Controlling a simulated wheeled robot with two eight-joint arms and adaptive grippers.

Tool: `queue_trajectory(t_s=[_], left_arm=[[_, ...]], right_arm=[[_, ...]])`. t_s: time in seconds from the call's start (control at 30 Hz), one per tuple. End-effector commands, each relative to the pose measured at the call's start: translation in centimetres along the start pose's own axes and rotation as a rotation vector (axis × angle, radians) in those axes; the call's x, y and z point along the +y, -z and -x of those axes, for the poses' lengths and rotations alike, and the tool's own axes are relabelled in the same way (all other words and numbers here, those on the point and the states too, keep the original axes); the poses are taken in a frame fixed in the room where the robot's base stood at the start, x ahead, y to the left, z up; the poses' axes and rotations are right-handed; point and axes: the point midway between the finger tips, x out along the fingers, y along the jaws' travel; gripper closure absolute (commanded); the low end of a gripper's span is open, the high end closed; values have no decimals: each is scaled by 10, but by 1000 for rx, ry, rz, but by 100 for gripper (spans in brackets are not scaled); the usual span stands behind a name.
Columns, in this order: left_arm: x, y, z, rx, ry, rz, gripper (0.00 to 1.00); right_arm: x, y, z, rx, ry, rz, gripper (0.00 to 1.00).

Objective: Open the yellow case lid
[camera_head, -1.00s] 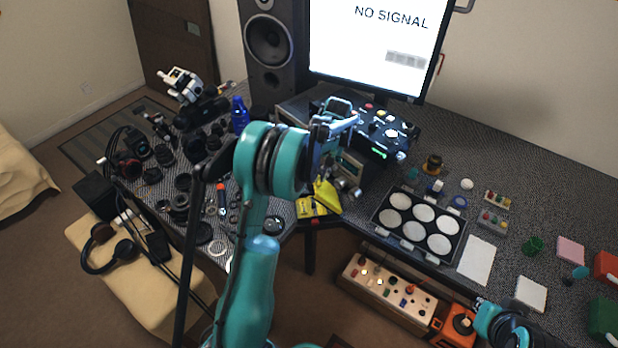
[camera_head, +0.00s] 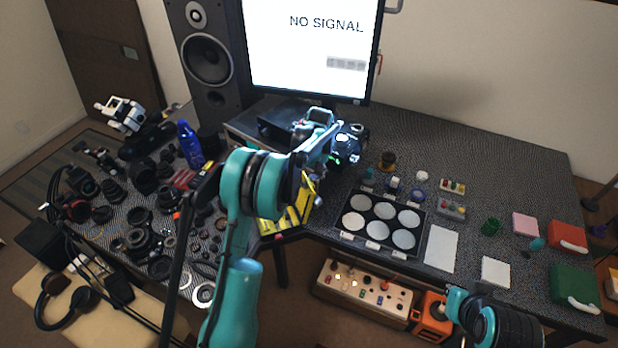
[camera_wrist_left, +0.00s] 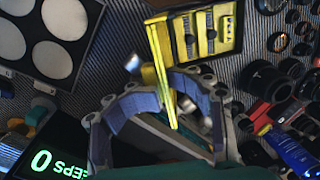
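The yellow case (camera_head: 268,226) sits on the near edge of the desk, left of the lens tray. Its lid (camera_head: 308,205) stands raised at the right side. In the left wrist view the case (camera_wrist_left: 236,28) lies open, with dark parts in its yellow slots. The lid (camera_wrist_left: 158,58) shows there nearly edge-on, as a thin yellow strip. My left gripper (camera_wrist_left: 165,84) has its blue-grey fingers on both sides of this strip, with the tips closed against it. In the head view my left arm partly hides the gripper and case.
A tray of round white discs (camera_head: 348,237) lies right of the case. Lens parts (camera_head: 150,240) crowd the desk at left, near a blue bottle (camera_head: 190,145). The monitor (camera_head: 310,60) and speaker (camera_head: 208,70) stand behind. A button panel (camera_head: 350,300) sits below the desk edge.

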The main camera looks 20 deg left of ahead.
Motion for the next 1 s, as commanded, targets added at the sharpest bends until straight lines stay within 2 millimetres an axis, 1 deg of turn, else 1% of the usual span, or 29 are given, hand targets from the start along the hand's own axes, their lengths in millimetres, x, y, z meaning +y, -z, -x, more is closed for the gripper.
queue_trajectory(t_s=[0.47, 1.0], left_arm=[[0, 1, 4, 5, 1, 0, 64], [39, 2, 5, 6, 1, 0, 64]], right_arm=[[0, 2, 3, 0, 0, 0, 100], [0, 2, 2, 0, 0, 0, 100]])
